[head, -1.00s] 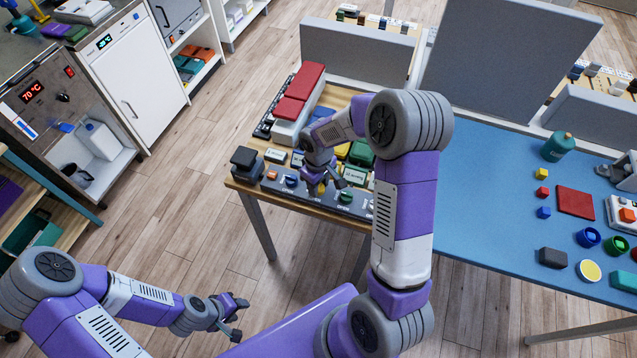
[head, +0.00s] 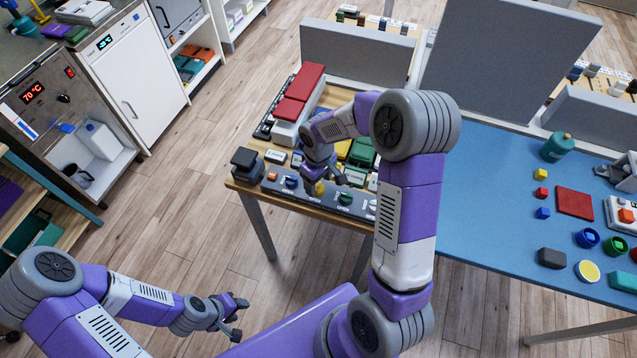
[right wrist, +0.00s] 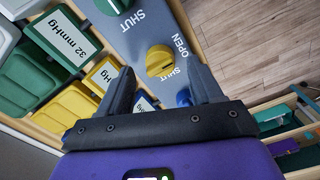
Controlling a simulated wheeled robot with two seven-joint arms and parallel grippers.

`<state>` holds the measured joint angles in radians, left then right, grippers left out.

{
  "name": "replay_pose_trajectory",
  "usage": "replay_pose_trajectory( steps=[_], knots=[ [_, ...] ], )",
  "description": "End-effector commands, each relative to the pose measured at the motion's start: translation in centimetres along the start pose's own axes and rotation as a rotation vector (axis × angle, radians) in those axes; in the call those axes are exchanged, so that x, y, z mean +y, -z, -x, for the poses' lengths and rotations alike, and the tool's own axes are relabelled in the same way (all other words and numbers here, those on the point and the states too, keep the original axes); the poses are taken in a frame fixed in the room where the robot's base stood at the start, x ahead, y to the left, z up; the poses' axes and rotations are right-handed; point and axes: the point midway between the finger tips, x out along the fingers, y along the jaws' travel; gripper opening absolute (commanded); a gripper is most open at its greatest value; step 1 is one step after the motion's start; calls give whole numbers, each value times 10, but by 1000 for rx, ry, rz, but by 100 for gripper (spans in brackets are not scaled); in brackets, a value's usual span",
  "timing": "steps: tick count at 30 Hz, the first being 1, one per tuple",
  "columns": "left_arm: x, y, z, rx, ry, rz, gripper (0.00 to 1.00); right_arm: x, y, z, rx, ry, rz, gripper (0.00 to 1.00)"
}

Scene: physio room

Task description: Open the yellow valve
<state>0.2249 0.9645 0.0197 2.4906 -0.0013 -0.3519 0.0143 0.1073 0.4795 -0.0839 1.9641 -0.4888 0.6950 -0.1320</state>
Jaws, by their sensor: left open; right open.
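The yellow valve (right wrist: 159,61) is a round knob with a raised ridge on the grey panel (right wrist: 140,30), between an OPEN and a SHUT label. In the head view the yellow valve (head: 319,187) shows just below my right gripper (head: 327,180). In the right wrist view my right gripper (right wrist: 160,82) is open and empty. Its fingers point towards the yellow valve, which appears just beyond and between the tips; no contact shows. I cannot tell which label the ridge points at. My left gripper (head: 236,316) is open and empty, out over the floor, away from the table.
A blue valve (right wrist: 183,97) and a green valve (head: 345,198) flank the yellow one closely. Boxes, one green (right wrist: 34,71), stand behind the panel. A grey block (head: 247,164) is at the table's left end. Floor is free left of the table.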

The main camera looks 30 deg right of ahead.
Motion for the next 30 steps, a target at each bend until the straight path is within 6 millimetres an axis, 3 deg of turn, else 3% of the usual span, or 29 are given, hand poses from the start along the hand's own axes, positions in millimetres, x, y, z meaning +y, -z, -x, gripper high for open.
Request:
replay_pose_trajectory(
  steps=[3,10,30],
  knots=[
    [2,0,6,0,0,0,43,0,1,25,4,-2,0,65],
    [4,0,10,0,0,0,43,0,0,51,1,0,2,65],
    [4,0,10,0,0,0,43,0,0,54,0,0,1,65]
  ],
)
